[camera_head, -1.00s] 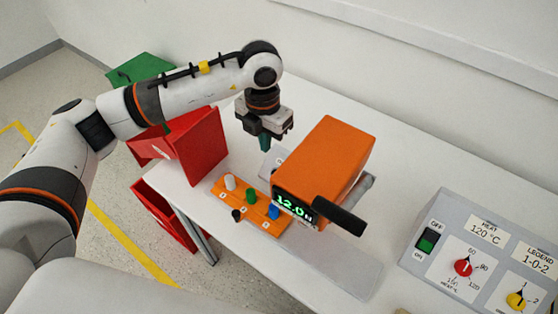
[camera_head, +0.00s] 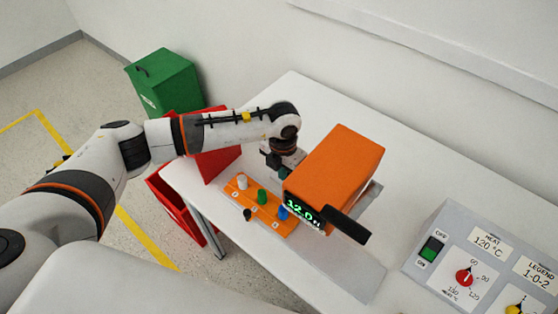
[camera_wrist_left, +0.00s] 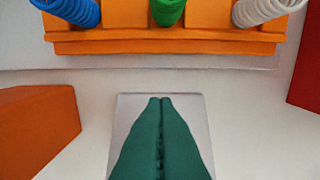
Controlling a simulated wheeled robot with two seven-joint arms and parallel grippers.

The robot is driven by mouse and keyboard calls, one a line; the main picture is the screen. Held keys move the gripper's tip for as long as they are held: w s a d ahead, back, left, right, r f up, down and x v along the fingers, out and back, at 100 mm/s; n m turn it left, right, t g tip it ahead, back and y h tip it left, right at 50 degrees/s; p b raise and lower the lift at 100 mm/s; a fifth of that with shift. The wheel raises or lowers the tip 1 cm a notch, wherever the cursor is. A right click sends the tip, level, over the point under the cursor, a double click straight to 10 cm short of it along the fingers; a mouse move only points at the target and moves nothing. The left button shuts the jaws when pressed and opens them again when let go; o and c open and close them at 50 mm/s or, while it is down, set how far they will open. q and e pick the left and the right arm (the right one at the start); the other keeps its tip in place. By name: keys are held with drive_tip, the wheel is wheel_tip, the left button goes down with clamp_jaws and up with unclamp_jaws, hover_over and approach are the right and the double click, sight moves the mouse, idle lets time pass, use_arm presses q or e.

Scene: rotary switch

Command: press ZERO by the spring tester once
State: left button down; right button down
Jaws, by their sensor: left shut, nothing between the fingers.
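The spring tester (camera_head: 345,160) is an orange box with a green-lit display (camera_head: 303,209) that seems to read 12.0 N and a black handle (camera_head: 346,224). It stands on the white table. My left gripper (camera_head: 284,173) is close beside the tester's left side, pointing down, partly hidden by its own wrist. In the left wrist view, its green fingers (camera_wrist_left: 160,100) are together and empty, over a small light grey plate (camera_wrist_left: 192,106). Any ZERO button or label there is hidden behind the fingers. Whether the fingertips touch the plate I cannot tell. My right gripper is not in view.
An orange rack (camera_head: 234,204) with white, green and blue springs lies in front of the gripper; it also shows in the left wrist view (camera_wrist_left: 160,47). A red bin (camera_head: 215,160) stands at the left. A grey switch panel (camera_head: 445,277) is at the right.

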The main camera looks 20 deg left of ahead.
use_arm(q)
drive_tip(key=shift+w+d+f, duration=0.15)
drive_tip(key=shift+w+f, duration=0.3)
drive_tip(key=shift+f, duration=0.1)
